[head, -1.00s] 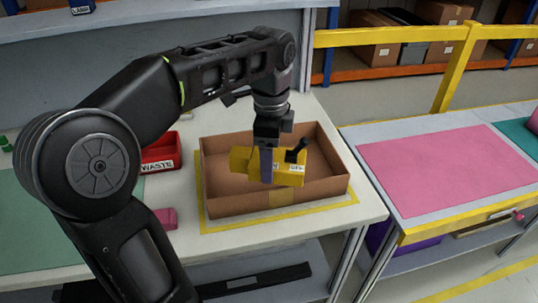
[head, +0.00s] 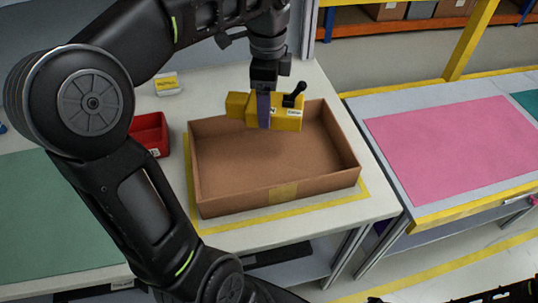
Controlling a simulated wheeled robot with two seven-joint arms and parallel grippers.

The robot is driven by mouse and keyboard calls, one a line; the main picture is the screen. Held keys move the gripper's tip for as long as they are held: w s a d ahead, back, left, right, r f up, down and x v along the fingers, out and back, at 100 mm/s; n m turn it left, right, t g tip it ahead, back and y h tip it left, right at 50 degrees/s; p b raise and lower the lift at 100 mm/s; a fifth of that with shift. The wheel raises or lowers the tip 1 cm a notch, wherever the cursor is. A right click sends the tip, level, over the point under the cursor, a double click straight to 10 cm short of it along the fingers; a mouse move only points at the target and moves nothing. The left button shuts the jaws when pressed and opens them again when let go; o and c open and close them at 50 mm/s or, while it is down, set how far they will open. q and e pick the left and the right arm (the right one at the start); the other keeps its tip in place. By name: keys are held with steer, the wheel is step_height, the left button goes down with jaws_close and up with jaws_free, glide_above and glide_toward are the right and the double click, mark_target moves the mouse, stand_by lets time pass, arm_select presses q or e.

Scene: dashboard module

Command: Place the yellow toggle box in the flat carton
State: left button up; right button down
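The yellow toggle box (head: 288,117) has a black toggle lever on top and a small white label. My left gripper (head: 264,110) is shut on it, with a finger down across its near side. It holds the box over the back part of the flat carton (head: 205,180). The carton is a shallow open brown box with tape on its front wall, and its visible floor is empty. Whether the box touches the carton's back wall cannot be told. My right gripper is not in view; a dark part shows at the lower right edge.
A red bin (head: 152,132) stands left of the carton, partly behind my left arm. A yellow-labelled block (head: 167,85) lies behind it. A green mat (head: 55,220) is at the left. A second table with a pink mat (head: 455,148) stands right, across a gap.

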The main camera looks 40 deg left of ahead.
arm_select(q)
step_height(320, 180, down, 2)
steer(key=shift+f+b, duration=0.25)
steer(key=shift+b, duration=0.85)
step_height(320, 180, down, 3)
steer(key=shift+f, duration=0.35)
steer(key=shift+f+b, duration=0.3)
steer(key=shift+f, duration=1.55)
steer(key=shift+f, duration=0.1)
steer(key=o, duration=1.3)
steer(key=shift+f, duration=0.1)
